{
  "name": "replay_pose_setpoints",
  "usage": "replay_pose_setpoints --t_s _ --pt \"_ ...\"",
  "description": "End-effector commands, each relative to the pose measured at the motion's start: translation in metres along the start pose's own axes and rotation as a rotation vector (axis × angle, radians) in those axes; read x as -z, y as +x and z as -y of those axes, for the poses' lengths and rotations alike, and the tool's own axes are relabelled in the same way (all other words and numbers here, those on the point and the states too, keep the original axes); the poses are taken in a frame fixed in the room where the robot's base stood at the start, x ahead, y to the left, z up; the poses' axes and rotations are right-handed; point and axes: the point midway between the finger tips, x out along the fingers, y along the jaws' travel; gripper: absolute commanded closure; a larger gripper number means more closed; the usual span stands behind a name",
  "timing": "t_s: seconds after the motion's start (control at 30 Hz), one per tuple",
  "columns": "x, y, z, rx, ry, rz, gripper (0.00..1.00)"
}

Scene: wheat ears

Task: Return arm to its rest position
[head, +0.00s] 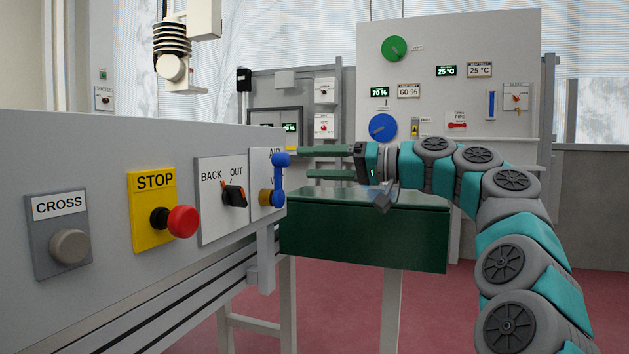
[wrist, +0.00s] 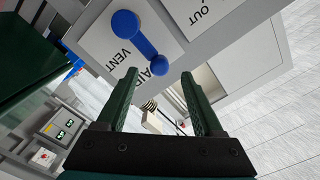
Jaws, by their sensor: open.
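My arm (head: 515,210) reaches in from the right side of the head view and bends left toward the grey control panel. My gripper (head: 305,162) is open, with its two green fingers apart and pointing left, close to the blue AIR VENT lever (head: 279,180). In the wrist view, my gripper (wrist: 158,76) has nothing between its fingers. The blue lever (wrist: 140,37) is ahead of the fingertips there, on its white plate. The fingers appear apart from the lever, though the exact gap is hard to judge.
The grey panel (head: 110,135) at left carries a CROSS button (head: 70,246), a red STOP button (head: 182,221) and a BACK/OUT switch (head: 234,195). A dark green box (head: 365,235) stands below my gripper. A board (head: 450,60) with dials stands behind. Red floor is open at lower right.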

Motion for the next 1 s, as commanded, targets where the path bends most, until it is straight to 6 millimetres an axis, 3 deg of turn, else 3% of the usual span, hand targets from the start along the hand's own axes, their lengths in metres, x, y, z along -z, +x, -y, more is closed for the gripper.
replay_pose_setpoints --t_s 0.13,0.27,0.43,0.57,0.77,1.0 --pt "-0.02 0.007 0.007 -0.016 0.025 0.054 0.31" --pt "-0.06 0.018 0.014 -0.063 0.069 0.151 0.31" --pt "-0.131 0.026 0.017 -0.168 0.118 0.299 0.31" --pt "-0.192 0.022 0.013 -0.275 0.148 0.412 0.31" --pt "-0.291 -0.007 -0.007 -0.477 0.192 0.575 0.31" --pt "-0.406 -0.078 -0.042 -0.762 0.254 0.739 0.31"
